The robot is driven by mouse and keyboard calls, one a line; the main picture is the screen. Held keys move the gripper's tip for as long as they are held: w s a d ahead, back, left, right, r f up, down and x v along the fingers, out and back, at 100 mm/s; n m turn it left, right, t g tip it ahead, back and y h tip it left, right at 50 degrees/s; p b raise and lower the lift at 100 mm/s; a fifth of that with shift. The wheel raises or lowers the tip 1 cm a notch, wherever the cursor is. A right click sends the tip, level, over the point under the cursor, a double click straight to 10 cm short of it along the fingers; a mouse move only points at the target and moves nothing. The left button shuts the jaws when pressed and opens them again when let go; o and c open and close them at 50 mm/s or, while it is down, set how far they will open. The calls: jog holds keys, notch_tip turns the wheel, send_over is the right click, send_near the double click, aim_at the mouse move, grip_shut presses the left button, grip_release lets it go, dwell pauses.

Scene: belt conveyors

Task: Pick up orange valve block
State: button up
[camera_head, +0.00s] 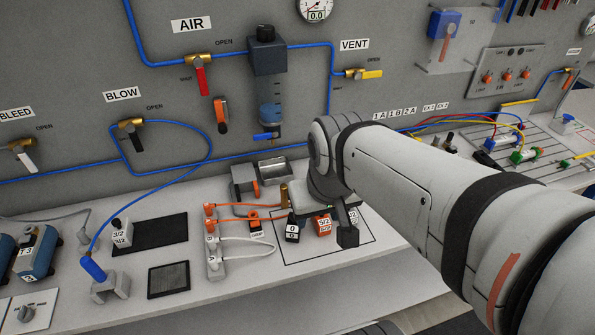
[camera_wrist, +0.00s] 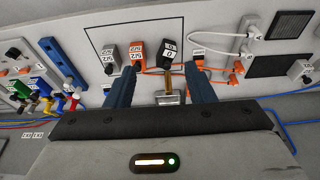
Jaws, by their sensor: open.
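The orange valve block (camera_head: 323,225) stands on the light bench, inside a black outlined rectangle. It has a white label and stands between a black block (camera_head: 292,228) and a grey block. In the wrist view the orange valve block (camera_wrist: 137,57) shows just beyond the tip of the left finger. The black block (camera_wrist: 168,52) is beyond the gap between the fingers, and the grey block (camera_wrist: 108,56) is farther left. My gripper (camera_wrist: 166,70) is open, with nothing between its fingers. In the head view my wrist hides part of the outlined area and one finger.
An orange-and-white tube manifold (camera_head: 213,255) stands left of the outline. A metal bin (camera_head: 272,170) and a brass post (camera_head: 284,195) stand behind the blocks. A dark square pad (camera_head: 168,279) lies farther left. The panel with valves and blue hoses rises behind.

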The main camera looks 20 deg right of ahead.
jog(key=w+d+f+m+g+b, duration=0.2)
jog(key=w+d+f, duration=0.1)
jog(key=w+f, duration=0.3)
jog(key=m+g+b, duration=0.1)
send_over(321, 218)
jog(key=f, duration=0.6)
jog(key=shift+w+d, duration=0.1)
jog(key=shift+w, duration=0.25)
jog(key=shift+w+d+f+p, duration=0.1)
jog(key=shift+f+p, duration=0.1)
jog(key=shift+f, duration=1.8)
jog(key=shift+w+d+f+p, duration=0.1)
jog(key=shift+f+p, duration=0.05)
jog(key=shift+f, duration=1.85)
jog(key=shift+c, duration=0.4)
jog(key=c, duration=0.9)
